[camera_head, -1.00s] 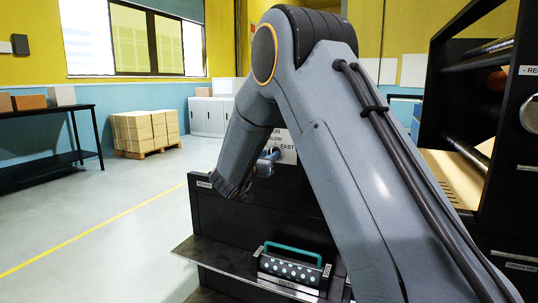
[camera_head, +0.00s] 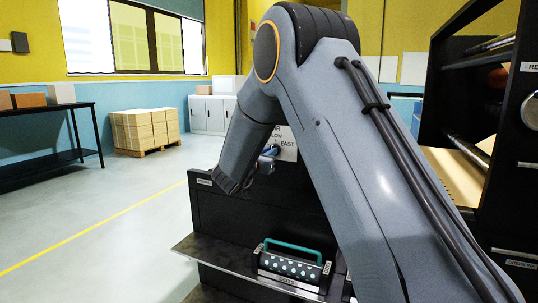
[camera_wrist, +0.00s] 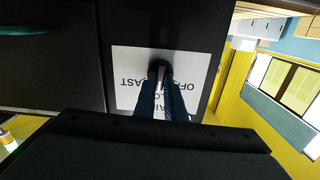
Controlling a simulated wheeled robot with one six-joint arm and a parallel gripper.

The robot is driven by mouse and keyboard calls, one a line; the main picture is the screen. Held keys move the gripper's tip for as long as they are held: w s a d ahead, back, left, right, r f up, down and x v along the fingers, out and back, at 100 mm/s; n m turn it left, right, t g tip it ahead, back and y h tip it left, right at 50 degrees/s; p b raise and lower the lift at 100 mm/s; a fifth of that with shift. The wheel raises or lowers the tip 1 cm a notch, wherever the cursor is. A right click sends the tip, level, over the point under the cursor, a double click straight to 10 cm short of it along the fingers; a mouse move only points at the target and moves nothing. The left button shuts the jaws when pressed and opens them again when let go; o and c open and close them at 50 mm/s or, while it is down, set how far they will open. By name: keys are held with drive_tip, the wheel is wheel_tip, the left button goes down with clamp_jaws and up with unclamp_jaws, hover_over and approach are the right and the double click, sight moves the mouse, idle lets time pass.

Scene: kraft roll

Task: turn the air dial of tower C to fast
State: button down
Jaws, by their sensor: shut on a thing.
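The air dial (camera_wrist: 160,56) is a small dark knob on a white placard that shows upside down in the wrist view, with the words AIR, SLOW, OFF and FAST partly readable. In the head view my gripper (camera_head: 269,158) is partly hidden by my wrist. The fingers cover much of the dial, and its pointer cannot be seen. No tower letter is readable.
Below the panel, a black shelf (camera_head: 205,249) holds a dark spotted block with a green handle (camera_head: 292,251). A black roll frame (camera_head: 500,130) stands at the right. A black table (camera_head: 40,112) and a pallet of boxes (camera_head: 146,130) are far left; the floor between is clear.

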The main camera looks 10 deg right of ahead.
drive_tip(key=m+b, duration=0.4)
drive_tip(key=m, duration=0.1)
drive_tip(key=m+b, duration=0.5)
drive_tip(key=m, duration=0.1)
drive_tip(key=shift+s+d+f, duration=0.1)
drive_tip(key=shift+d+f, duration=0.05)
idle(0.4)
drive_tip(key=c, duration=1.8)
unclamp_jaws()
drive_tip(key=shift+s, duration=0.1)
drive_tip(key=b+v, duration=0.1)
drive_tip(key=v, duration=0.6)
drive_tip(key=shift+s+a, duration=0.25)
drive_tip(key=shift+a, duration=0.05)
